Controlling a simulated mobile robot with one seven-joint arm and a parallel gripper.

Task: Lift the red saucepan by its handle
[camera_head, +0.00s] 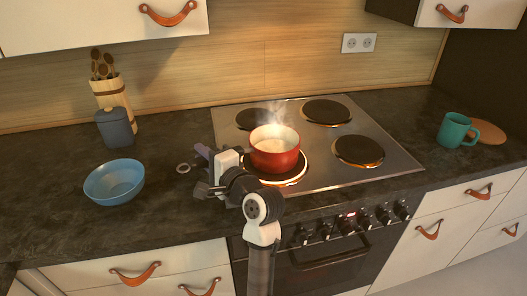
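The red saucepan (275,160) stands upright on the front left hotplate of the stove, with pale contents and steam rising from it. I cannot make out its handle; the side facing my gripper is partly hidden by my arm. My gripper (205,172) is just left of the saucepan, over the counter by the stove's left edge. Its dark fingers look spread apart and point left. I cannot tell whether anything is between them.
The hotplate (290,181) under the pan glows orange, as does the front right one (359,151). A grey jar (116,128), utensil holder (111,93) and teal mug (457,131) stand farther off.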

